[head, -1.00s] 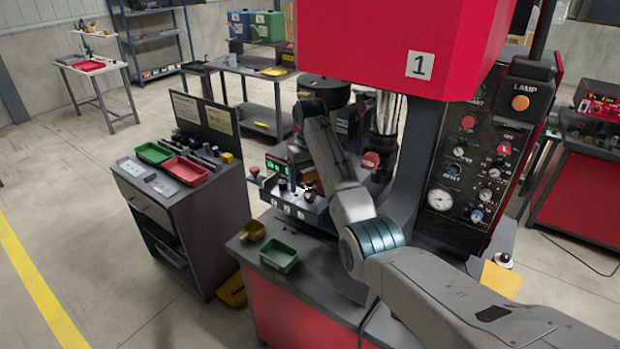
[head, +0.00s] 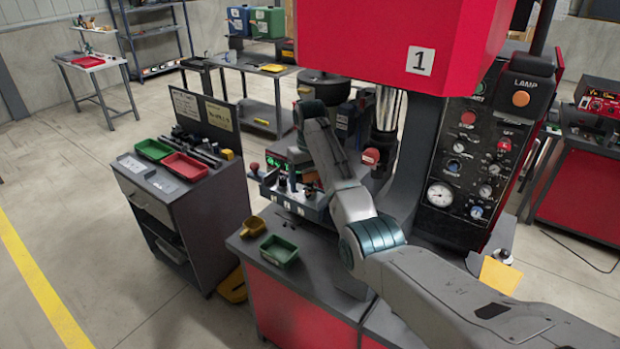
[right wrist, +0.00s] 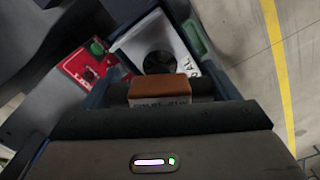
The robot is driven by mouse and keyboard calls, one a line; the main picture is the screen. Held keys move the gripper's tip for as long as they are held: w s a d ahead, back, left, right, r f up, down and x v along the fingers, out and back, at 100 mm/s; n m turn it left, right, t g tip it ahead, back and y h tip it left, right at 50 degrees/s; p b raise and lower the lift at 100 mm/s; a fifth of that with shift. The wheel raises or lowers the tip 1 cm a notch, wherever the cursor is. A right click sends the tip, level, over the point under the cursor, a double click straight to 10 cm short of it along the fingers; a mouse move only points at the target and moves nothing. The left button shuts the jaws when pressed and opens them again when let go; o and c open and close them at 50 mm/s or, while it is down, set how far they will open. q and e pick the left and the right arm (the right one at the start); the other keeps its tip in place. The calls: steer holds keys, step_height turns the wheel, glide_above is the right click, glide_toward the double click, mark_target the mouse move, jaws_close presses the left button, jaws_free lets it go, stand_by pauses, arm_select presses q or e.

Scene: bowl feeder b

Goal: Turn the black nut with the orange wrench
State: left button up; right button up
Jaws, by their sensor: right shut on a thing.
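My right gripper (right wrist: 160,92) is shut on an orange-brown block, which looks like the end of the orange wrench (right wrist: 160,87). The rest of the wrench is hidden. Just beyond the block in the right wrist view is a dark round part (right wrist: 160,62) on a pale plate; it may be the black nut, but I cannot tell for sure. Whether the wrench touches it is also unclear. In the head view my right arm reaches over the machine's front panel and hides most of the gripper. My left gripper is not in view.
A red panel with a green button (right wrist: 97,47) lies beside the pale plate. A grey cabinet with a red tray (head: 184,166) stands left. The red machine head (head: 390,45) hangs above.

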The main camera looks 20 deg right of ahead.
mark_target(310, 170)
stand_by(0.4)
steer(key=shift+m, duration=1.2)
steer(key=shift+n, duration=0.6)
steer(key=shift+r, duration=2.45)
